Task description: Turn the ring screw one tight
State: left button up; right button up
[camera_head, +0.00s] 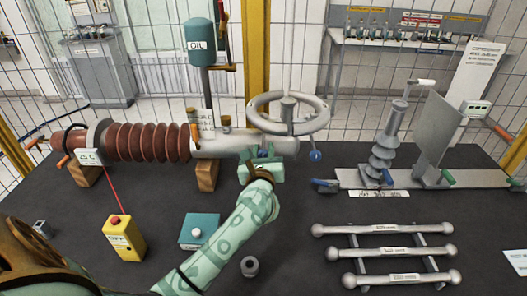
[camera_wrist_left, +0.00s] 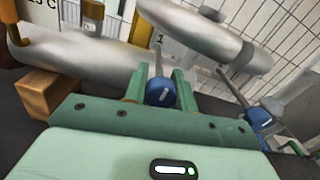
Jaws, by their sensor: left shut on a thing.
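Ring screw one is a blue round-headed screw (camera_wrist_left: 160,92) under the grey metal pipe body, below a small label reading 1. In the left wrist view it sits between the two green fingers of my left gripper (camera_wrist_left: 163,90), which is shut on it. In the head view my left gripper (camera_head: 262,163) is at the underside of the pipe, below the handwheel. A little blue of the screw (camera_head: 264,153) shows there between the fingers; the rest is hidden. My right gripper is not in view.
A grey handwheel (camera_head: 318,122) stands just above my left gripper. A blue ball-ended part (camera_head: 315,155) hangs to its right. A wooden block (camera_head: 207,175) supports the pipe on the left. A teal box (camera_head: 199,231), yellow button box (camera_head: 124,238) and bar rack (camera_head: 390,254) occupy the dark table.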

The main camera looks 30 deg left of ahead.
pick_arm(q)
jog(key=shift+r+m+p, duration=0.2)
jog(key=shift+m+p, duration=0.8)
jog(key=shift+p, duration=0.1)
jog(key=m+p, duration=0.6)
jog(key=shift+g, duration=0.3)
jog(key=m+p, duration=0.3)
jog(key=m, duration=0.1)
jog(key=shift+m+p, duration=0.3)
jog(key=m+p, duration=0.2)
jog(key=m, duration=0.1)
jog(key=shift+f, duration=0.1)
jog(key=m+p, duration=0.2)
jog(key=m, duration=0.2)
jog(key=shift+s+f+m+y+p, duration=0.1)
jog(key=shift+m+y+p, duration=0.2)
jog(key=shift+m+p, duration=0.1)
jog(key=m+p, duration=0.1)
jog(key=m, duration=0.3)
jog(key=m+p, duration=0.1)
jog(key=m, duration=0.3)
jog(key=shift+m, duration=0.4)
jog(key=m, duration=0.4)
jog(key=shift+f+y+p, duration=0.1)
jog(key=shift+y+p, duration=0.2)
jog(key=shift+p, duration=0.05)
